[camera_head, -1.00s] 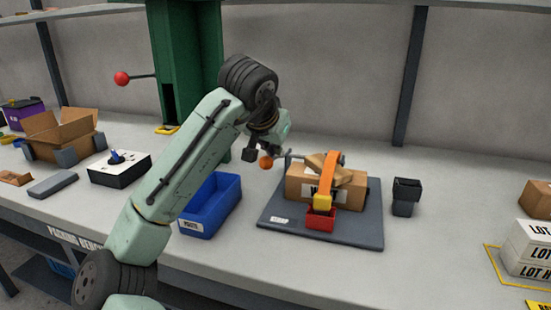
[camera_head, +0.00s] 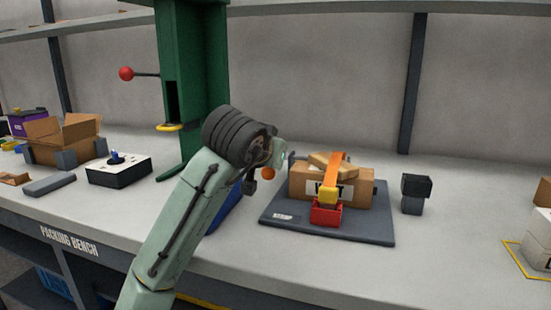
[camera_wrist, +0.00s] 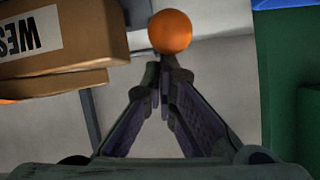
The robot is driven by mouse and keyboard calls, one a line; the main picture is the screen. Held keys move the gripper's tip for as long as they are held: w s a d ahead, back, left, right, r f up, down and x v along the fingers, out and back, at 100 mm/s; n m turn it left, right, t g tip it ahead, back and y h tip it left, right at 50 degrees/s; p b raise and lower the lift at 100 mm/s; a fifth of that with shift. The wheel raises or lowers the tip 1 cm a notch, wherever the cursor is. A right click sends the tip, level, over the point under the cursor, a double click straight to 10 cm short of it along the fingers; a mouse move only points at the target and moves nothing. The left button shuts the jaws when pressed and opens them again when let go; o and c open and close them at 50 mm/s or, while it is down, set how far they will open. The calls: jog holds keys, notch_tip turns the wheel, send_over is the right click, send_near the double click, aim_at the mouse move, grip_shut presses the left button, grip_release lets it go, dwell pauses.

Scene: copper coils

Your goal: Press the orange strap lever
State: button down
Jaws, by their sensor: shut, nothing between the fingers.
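The orange strap lever shows as a round orange knob (camera_head: 268,173) left of the strapped carton (camera_head: 357,190), with most of its bar hidden by my arm. In the wrist view the knob (camera_wrist: 170,32) is just beyond my fingertips; I cannot tell if they touch. My gripper (camera_wrist: 165,72) has its fingers together and empty. In the head view it is mostly hidden behind my wrist. An orange strap (camera_head: 335,168) runs over the carton to a yellow block (camera_head: 328,195) at a red holder (camera_head: 326,213).
The carton stands on a dark plate (camera_head: 280,216). A blue bin (camera_head: 225,208) is partly behind my arm. A green column (camera_head: 205,75) with a red-knobbed handle (camera_head: 126,73) rises behind. A dark block stand (camera_head: 413,193) is to the right, with clear bench around it.

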jog(key=s+r+p, duration=0.3)
jog(key=s+r, duration=0.1)
jog(key=r, duration=0.7)
jog(key=shift+a, duration=0.1)
dwell(0.6)
